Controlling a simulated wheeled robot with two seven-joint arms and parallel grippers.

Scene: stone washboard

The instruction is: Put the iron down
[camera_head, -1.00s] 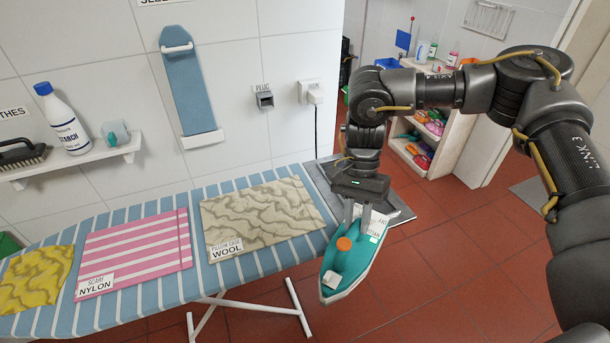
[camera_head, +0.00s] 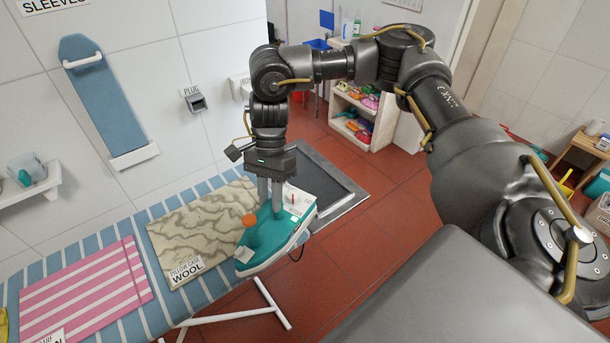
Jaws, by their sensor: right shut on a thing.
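The iron (camera_head: 275,238) is teal and white with an orange knob, at the right end of the ironing board (camera_head: 180,305). My right gripper (camera_head: 277,205) comes down from above and is shut on the iron. The iron appears over the board's right edge, beside the wool cloth. I cannot tell whether its base touches anything. A dark rest plate with a grey rim (camera_head: 349,200) lies behind and to the right of the iron. My left gripper is not in view.
A beige wool cloth (camera_head: 195,230) and a pink striped cloth (camera_head: 85,295) lie on the striped board. A wall plug (camera_head: 195,102) and a sleeve board (camera_head: 100,95) are on the tiled wall. A shelf (camera_head: 365,115) with colourful items stands behind. Red floor is open to the right.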

